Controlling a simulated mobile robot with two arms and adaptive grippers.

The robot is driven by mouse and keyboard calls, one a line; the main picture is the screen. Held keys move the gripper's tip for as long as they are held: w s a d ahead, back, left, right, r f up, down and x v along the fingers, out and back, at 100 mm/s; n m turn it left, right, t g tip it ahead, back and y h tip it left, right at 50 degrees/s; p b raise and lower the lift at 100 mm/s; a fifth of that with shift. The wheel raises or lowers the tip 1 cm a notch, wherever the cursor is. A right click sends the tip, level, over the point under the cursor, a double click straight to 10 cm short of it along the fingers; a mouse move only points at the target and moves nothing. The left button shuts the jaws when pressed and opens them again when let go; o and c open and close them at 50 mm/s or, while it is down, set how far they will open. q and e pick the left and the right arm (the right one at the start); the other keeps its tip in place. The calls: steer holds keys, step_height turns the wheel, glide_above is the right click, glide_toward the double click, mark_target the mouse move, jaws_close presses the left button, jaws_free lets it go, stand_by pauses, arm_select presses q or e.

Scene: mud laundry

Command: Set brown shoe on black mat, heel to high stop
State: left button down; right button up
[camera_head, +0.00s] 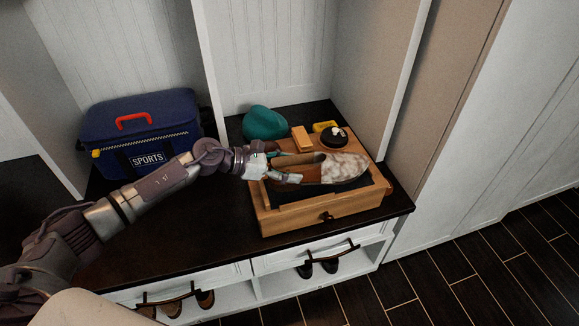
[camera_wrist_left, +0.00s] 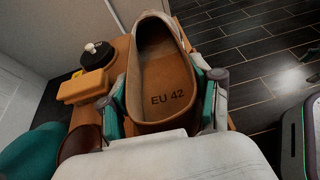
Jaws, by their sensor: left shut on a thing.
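The brown shoe (camera_head: 315,172) has pale, mud-like patches over its toe. In the head view it lies over the wooden tray box, toe to the right and heel to the left. My left gripper (camera_head: 283,172) is shut on its heel end. In the left wrist view the fingers flank the heel of the shoe (camera_wrist_left: 158,75), whose insole reads EU 42. The black mat (camera_head: 290,195) shows as a dark strip below the shoe; whether they touch I cannot tell. The high stop cannot be made out clearly. My right gripper is out of view.
The wooden tray box (camera_head: 290,222) stands on the dark bench top. Behind the shoe are an orange-tan block (camera_head: 301,138), a yellow item (camera_head: 324,126) and a round dark tin (camera_head: 334,137). A teal object (camera_head: 265,123) and a blue sports bag (camera_head: 140,130) stand left.

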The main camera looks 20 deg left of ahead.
arm_select(q)
steer(key=shift+r, duration=0.1)
steer(key=shift+c, duration=0.7)
jaws_free()
